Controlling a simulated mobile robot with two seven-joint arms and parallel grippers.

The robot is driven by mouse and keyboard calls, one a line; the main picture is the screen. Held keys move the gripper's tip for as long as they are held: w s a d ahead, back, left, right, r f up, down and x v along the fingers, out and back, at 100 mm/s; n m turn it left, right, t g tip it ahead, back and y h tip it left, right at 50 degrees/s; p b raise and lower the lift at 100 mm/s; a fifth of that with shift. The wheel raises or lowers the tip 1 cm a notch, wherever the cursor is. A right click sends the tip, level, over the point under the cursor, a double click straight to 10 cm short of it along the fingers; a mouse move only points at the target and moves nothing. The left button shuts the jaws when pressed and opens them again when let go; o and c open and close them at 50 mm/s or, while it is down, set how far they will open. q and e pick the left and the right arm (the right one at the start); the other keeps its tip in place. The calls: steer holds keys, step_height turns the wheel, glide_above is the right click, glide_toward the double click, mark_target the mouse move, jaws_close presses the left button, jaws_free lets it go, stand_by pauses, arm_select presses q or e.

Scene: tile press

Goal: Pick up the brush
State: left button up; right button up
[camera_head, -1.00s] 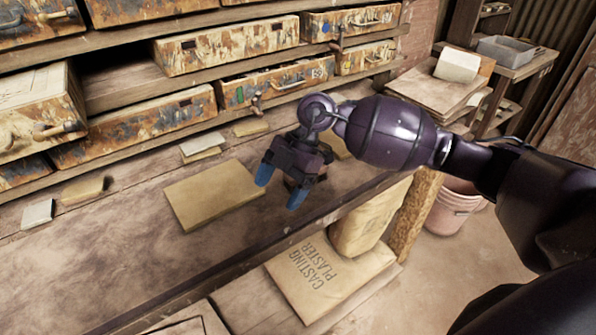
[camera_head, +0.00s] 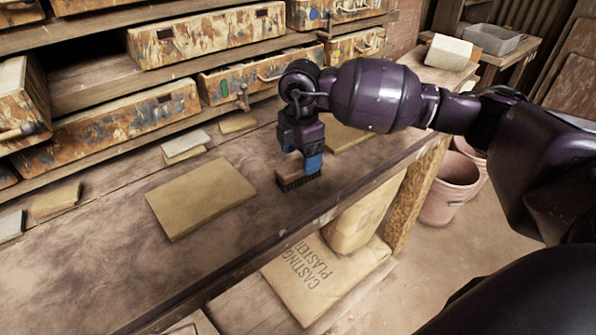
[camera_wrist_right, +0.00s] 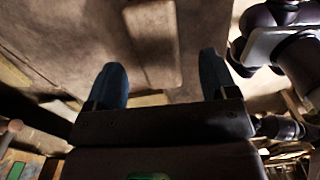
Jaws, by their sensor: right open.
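The brush (camera_head: 297,182) stands on the wooden bench with its dark bristles down and a brown wooden body above them. My right gripper (camera_head: 302,163) points down right over the brush, its blue fingers at the height of the brush body. One finger shows in front at the right of the body; the other is mostly hidden. In the right wrist view the gripper (camera_wrist_right: 165,80) has its two blue fingers wide apart. A brown block shape shows beyond them there; I cannot tell if it is the brush. My left gripper is not in view.
A flat tan slab (camera_head: 201,197) lies on the bench left of the brush, and another tan slab (camera_head: 345,136) lies behind the arm. Paint-stained drawers (camera_head: 125,122) line the back. A casting plaster bag (camera_head: 326,277) lies below the bench's front edge. The front left bench is clear.

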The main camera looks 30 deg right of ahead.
mark_target(299, 164)
step_height(299, 164, down, 5)
steer(key=shift+w+a+f+b, duration=0.1)
steer(key=shift+a+b, duration=0.05)
steer(key=shift+b, duration=0.4)
steer(key=c, duration=1)
steer(key=shift+r, duration=0.6)
steer(key=shift+c, duration=0.2)
step_height(299, 164, up, 19)
steer(key=p, duration=0.3)
